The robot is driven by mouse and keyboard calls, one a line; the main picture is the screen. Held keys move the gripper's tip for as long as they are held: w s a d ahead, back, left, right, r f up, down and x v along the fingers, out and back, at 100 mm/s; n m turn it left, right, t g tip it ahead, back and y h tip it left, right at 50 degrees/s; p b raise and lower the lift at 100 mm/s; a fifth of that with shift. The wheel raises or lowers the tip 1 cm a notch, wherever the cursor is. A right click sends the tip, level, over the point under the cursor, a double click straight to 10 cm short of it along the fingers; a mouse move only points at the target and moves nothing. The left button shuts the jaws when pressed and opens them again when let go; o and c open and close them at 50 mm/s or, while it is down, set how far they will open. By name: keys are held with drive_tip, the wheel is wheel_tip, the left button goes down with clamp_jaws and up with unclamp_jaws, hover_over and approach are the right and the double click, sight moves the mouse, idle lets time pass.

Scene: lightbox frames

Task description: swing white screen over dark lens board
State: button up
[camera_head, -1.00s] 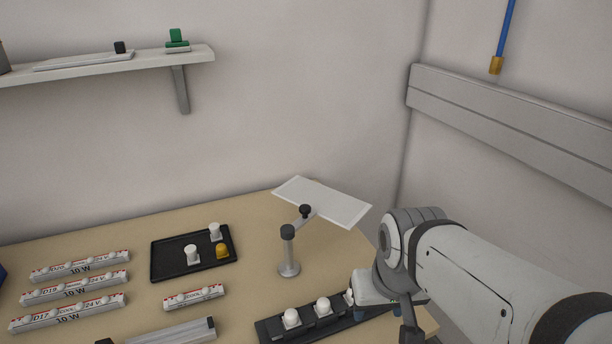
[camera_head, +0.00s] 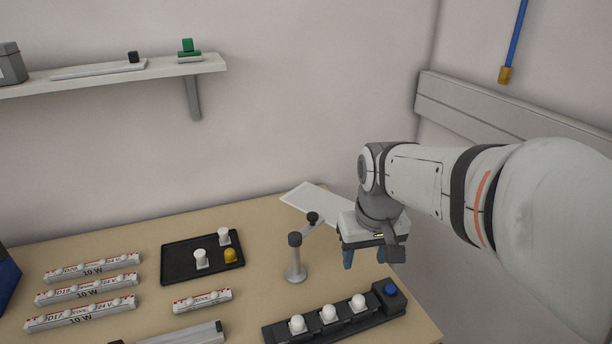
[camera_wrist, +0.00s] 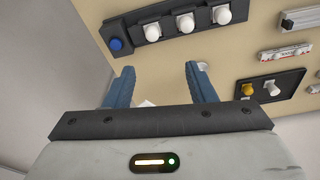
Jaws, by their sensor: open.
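The white screen (camera_head: 308,196) is a flat pale panel at the table's back right, joined by a jointed arm with a black knob (camera_head: 313,219) to a short grey post (camera_head: 296,262). My gripper hides its right part in the head view. A dark board (camera_head: 372,320) with three white domes and a blue button lies at the front right; the wrist view shows it too (camera_wrist: 168,26). The screen is not over it. My gripper (camera_head: 364,260) is open and empty, pointing down above the table between screen and board. Its blue fingers (camera_wrist: 160,70) frame the table and a small white patch.
A black tray (camera_head: 178,275) holds two white pieces and a yellow one. Several white lens strips (camera_head: 90,290) lie at left, a shorter one (camera_head: 202,300) nearer the middle. A grey bar (camera_head: 185,335) lies in front. A shelf (camera_head: 120,75) hangs above. Walls close the back and right.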

drive_tip(key=w+a+r+n+g+p, duration=0.1)
drive_tip(key=w+a+r+n+p, duration=0.15)
drive_tip(key=w, duration=0.85)
drive_tip(key=n+g+p, duration=0.1)
drive_tip(key=p, duration=0.2)
approach(313, 215)
drive_tip(key=shift+s+d+f, duration=0.1)
drive_tip(key=shift+s+f, duration=0.1)
drive_tip(key=shift+w+f, duration=0.2)
drive_tip(key=shift+w, duration=0.05)
drive_tip(key=shift+w+a+f, duration=0.1)
drive_tip(key=shift+a+f, duration=0.1)
wheel_tip(313, 215, down, 7)
drive_tip(key=shift+f+p, duration=0.2)
drive_tip(key=shift+p, duration=0.45)
clamp_jaws()
